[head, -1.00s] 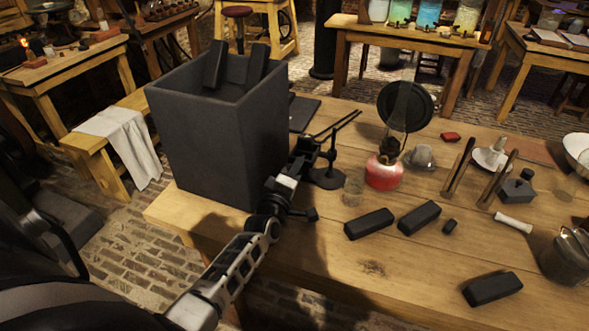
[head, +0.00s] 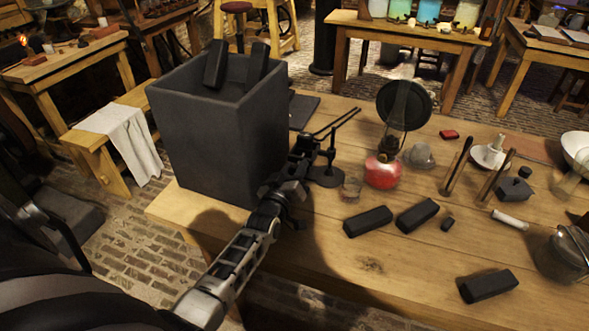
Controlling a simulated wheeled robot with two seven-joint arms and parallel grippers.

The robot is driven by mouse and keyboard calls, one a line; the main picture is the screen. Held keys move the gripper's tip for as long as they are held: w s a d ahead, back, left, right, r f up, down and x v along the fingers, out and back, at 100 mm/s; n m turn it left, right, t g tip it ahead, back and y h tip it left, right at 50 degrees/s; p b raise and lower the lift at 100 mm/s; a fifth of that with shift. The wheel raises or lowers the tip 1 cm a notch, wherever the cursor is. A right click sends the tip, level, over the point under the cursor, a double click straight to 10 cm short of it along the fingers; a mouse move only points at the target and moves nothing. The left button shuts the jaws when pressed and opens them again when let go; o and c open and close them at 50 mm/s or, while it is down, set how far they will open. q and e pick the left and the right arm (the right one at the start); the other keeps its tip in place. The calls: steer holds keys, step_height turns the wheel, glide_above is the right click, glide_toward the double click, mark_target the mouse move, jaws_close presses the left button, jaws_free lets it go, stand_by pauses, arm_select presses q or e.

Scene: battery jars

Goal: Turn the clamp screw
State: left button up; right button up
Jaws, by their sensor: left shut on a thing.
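A small dark clamp stand stands on the wooden table, with a round base (head: 328,178), an upright post (head: 332,153) and a thin two-pronged arm (head: 338,122) reaching up to the right. My left gripper (head: 316,143) is at the clamp beside the post and is shut on a small part there, seemingly the clamp screw. The screw itself is hidden by the dark gripper, and the fingertips are hard to make out. My right gripper is not in view.
A large dark open box (head: 215,140) stands close left of my arm. A red oil lamp (head: 383,170) and a small glass (head: 351,187) stand just right of the stand. Dark blocks (head: 368,221) lie nearer the front. The table's front middle is clear.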

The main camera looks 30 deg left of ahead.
arm_select(q)
steer(key=shift+m, duration=0.3)
steer(key=o, duration=1)
steer(key=shift+s+d+f, duration=0.1)
steer(key=shift+s+d, duration=0.05)
steer(key=shift+s, duration=0.45)
steer(key=b+v, duration=0.1)
steer(key=v, duration=1.3)
steer(key=shift+s, duration=0.4)
